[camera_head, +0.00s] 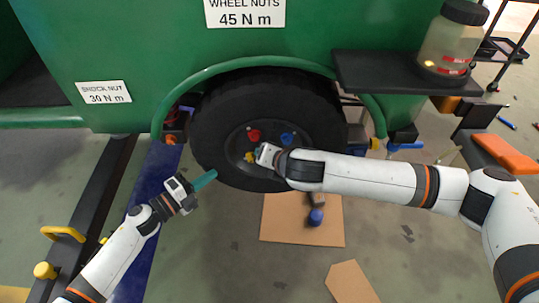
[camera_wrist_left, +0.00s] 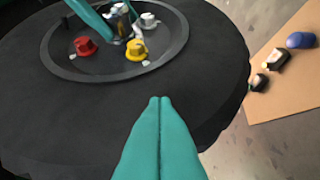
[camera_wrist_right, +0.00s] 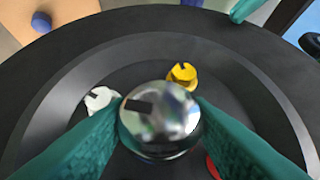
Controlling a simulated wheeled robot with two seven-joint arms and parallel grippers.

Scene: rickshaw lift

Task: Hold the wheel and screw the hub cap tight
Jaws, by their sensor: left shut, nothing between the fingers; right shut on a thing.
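The black wheel (camera_head: 215,110) sits under the green fender of the rickshaw. Its hub has red (camera_head: 253,135), blue (camera_head: 287,139) and yellow (camera_head: 249,157) nuts, and a white nut (camera_wrist_right: 101,99) shows in the right wrist view. My right gripper (camera_wrist_right: 160,105) is shut on the shiny silver hub cap (camera_wrist_right: 158,122) at the hub's centre. The cap's seating behind it is hidden. My left gripper (camera_head: 210,179) is shut and empty at the tyre's lower left edge. Its teal fingertips (camera_wrist_left: 160,100) lie together over the tyre in the left wrist view; I cannot tell whether they touch.
A cardboard sheet (camera_head: 280,228) lies on the floor below the wheel, with a blue-headed item (camera_head: 316,216) on it. A black shelf (camera_head: 375,72) with a jar (camera_head: 452,42) sticks out at the right.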

